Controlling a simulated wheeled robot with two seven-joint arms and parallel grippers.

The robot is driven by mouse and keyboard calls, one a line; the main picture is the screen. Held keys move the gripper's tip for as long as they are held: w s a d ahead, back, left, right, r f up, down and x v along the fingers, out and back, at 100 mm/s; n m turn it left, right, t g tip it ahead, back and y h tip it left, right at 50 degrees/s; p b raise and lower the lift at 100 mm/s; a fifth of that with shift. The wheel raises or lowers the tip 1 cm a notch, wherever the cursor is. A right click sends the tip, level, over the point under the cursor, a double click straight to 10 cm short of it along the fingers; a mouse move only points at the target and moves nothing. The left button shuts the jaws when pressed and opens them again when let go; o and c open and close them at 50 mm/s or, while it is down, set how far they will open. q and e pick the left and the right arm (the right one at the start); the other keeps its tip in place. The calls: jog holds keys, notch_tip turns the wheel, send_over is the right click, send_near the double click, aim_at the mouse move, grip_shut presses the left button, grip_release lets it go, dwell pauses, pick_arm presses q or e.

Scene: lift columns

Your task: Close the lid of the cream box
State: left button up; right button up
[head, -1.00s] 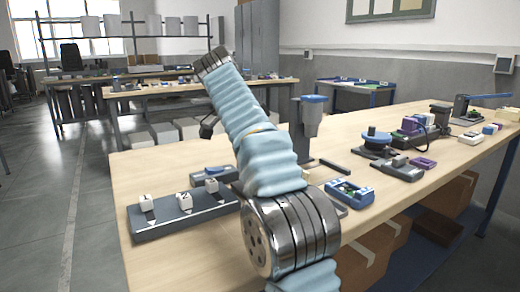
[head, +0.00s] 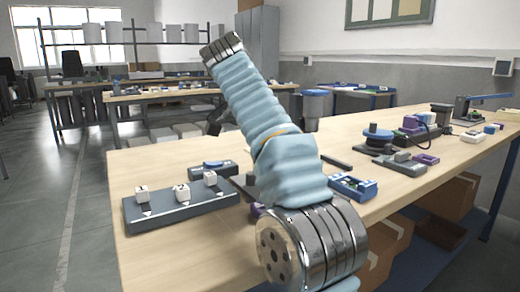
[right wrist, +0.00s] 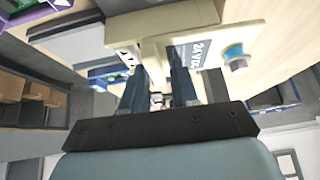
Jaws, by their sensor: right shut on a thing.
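In the right wrist view my right gripper (right wrist: 158,78) has its two dark blue fingers closed on a part of a cream thing (right wrist: 205,45). It carries a dark printed label and a blue round knob (right wrist: 236,58). This looks like the cream box, but I cannot tell which part is the lid or how far it is open. In the head view my arm in a light blue sleeve crosses the middle of the bench; its gripper is hidden there and I cannot make out the cream box. My left gripper is in neither view.
The wooden bench (head: 165,168) holds a dark grey tray (head: 160,215) with several white blocks at the left. A blue and grey device (head: 352,186) lies right of my arm. A blue-topped grey column (head: 316,105) stands behind it. Other devices fill the right side.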

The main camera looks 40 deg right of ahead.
jog(key=shift+s+a+f+b, duration=0.2)
jog(key=shift+s+f+b, duration=0.15)
jog(key=shift+s+f, duration=0.15)
jog(key=shift+s+r, duration=0.25)
jog(key=shift+s, duration=0.05)
jog(key=shift+s+a, duration=0.1)
jog(key=shift+s, duration=0.9)
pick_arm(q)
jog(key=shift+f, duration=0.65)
pick_arm(e)
jog(key=o, duration=0.8)
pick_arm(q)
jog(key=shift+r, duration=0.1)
pick_arm(e)
jog(key=shift+r, duration=0.1)
